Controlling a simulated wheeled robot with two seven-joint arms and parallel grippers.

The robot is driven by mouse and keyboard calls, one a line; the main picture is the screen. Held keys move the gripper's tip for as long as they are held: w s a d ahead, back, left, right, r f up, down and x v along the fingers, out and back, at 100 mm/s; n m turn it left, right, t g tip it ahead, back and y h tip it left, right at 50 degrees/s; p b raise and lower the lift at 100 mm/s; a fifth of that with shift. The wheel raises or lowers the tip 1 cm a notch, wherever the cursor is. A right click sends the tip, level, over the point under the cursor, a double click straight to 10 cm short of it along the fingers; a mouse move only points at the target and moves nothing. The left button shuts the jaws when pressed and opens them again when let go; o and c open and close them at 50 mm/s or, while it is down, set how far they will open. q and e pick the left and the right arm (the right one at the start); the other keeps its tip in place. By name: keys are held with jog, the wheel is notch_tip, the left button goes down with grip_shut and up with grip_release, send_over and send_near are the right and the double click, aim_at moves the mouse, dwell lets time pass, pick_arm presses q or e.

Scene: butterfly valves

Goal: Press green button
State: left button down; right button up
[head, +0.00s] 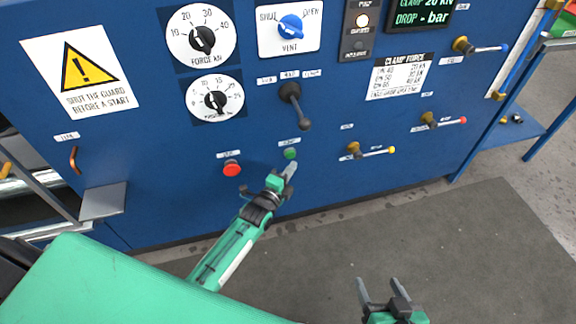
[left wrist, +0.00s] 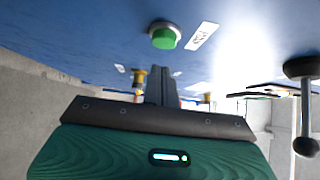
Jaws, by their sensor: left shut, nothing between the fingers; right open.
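The green button (head: 290,153) sits low on the blue panel, to the right of the red button (head: 232,168). In the left wrist view the green button (left wrist: 163,39) stands out from a pale round collar, just beyond my fingertips. My left gripper (head: 290,168) is shut and empty, with its tips just below the green button in the head view; I cannot tell if they touch it. The left fingers (left wrist: 162,75) also show in the left wrist view. My right gripper (head: 380,287) is open and empty over the floor mat, away from the panel.
A black lever (head: 296,105) hangs from the panel above the green button. Small valve handles (head: 370,151) stick out to the right. Two dials (head: 202,38), a blue vent knob (head: 291,27) and a warning sign (head: 78,72) are higher up. The dark mat (head: 400,230) is clear.

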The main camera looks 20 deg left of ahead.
aim_at(290, 155)
pick_arm(q)
jog(key=shift+w+a, duration=0.75)
jog(key=shift+w, duration=0.25)
pick_arm(e)
jog(key=shift+a+r+t, duration=0.15)
jog(key=shift+a+t, duration=0.35)
